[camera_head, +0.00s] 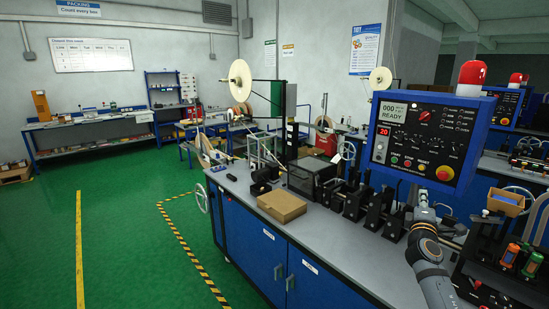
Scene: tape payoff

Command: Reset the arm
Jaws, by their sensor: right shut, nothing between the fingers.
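My right arm (427,252) comes in at the lower right and reaches over the grey bench top. My right gripper (421,203) is at its far end, beside the row of black machine units and below the control panel. Its fingers are small in the picture and partly lost against the dark parts. It is shut, with nothing held. My left arm and left gripper are not in view.
The blue control panel (428,138) with a red beacon (475,73) stands behind my right gripper. Black fixtures (356,203) line the bench, with a cardboard box (282,206) to their left. A rack with orange and green parts (510,256) is at right. Green floor (130,225) is open at left.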

